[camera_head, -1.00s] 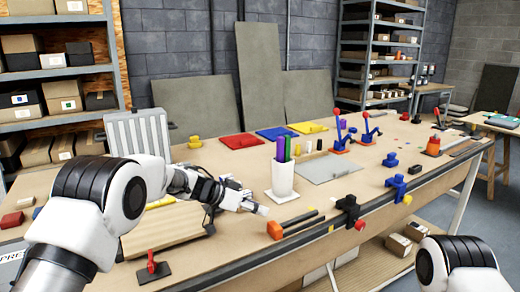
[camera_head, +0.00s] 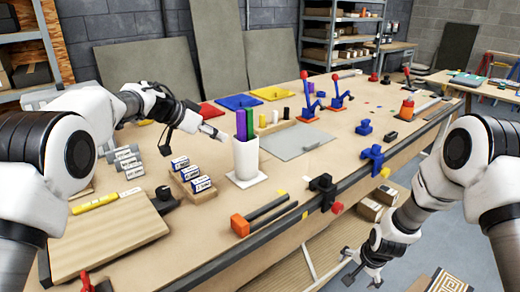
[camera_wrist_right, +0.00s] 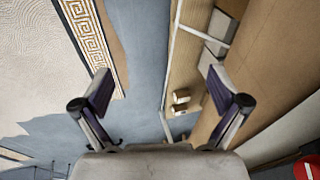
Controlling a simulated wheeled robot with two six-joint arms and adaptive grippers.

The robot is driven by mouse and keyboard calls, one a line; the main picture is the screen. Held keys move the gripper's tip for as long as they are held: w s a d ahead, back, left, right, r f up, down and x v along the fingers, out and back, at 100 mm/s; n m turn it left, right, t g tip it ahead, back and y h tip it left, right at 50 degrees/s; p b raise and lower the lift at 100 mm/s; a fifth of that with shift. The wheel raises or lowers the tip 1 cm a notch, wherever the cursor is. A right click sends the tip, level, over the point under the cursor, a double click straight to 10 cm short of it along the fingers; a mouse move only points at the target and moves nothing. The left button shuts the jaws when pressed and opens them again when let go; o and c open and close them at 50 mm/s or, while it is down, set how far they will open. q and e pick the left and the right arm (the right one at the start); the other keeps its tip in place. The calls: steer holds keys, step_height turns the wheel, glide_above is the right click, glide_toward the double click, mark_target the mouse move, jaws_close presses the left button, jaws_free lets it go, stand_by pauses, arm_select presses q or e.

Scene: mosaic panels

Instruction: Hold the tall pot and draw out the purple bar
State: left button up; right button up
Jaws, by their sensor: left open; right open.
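The tall white pot (camera_head: 246,157) stands upright on a white square base on the workbench. The purple bar (camera_head: 241,124) stands in it, its upper part showing above the rim beside a green bar (camera_head: 250,122); their lower ends are hidden inside. My left gripper (camera_head: 215,132) is open just left of the pot at about rim height, apart from it. My right gripper (camera_head: 362,272) is low in front of the bench, below its top and far from the pot. In the right wrist view the right gripper (camera_wrist_right: 160,95) is open with nothing between its fingers.
Small labelled blocks (camera_head: 190,180) and a wooden board (camera_head: 105,238) lie left of the pot. An orange-ended clamp (camera_head: 240,225) lies in front of it, with a black clamp (camera_head: 322,190) at the bench edge. A grey plate (camera_head: 297,141) lies to the right.

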steer(key=w+d+r+m+t+y, duration=0.1)
steer(key=w+d+r+m, duration=0.3)
steer(key=r, duration=0.9)
steer(key=w+r+m+t+y, duration=0.1)
steer(key=w+r+m+t, duration=0.15)
steer(key=w+r, duration=0.7)
steer(key=w+d+r+m+t+y, duration=0.1)
steer(key=w+d+r+m, duration=0.15)
steer(key=r, duration=1.35)
steer(key=m+t+y, duration=0.6)
steer(key=m+y, duration=0.1)
steer(key=m, duration=0.2)
glide_above(252, 164)
steer(key=v, duration=0.4)
step_height(252, 164, down, 10)
steer(key=shift+r, duration=0.1)
steer(key=shift+f+t, duration=0.25)
steer(key=shift+f, duration=0.1)
step_height(252, 164, down, 8)
steer(key=shift+w+r, duration=0.1)
steer(key=shift+r, duration=0.05)
steer(key=x, duration=0.7)
arm_select(q)
steer(key=shift+s+r, duration=0.3)
steer(key=shift+s, duration=0.05)
arm_select(e)
steer(key=shift+r, duration=0.1)
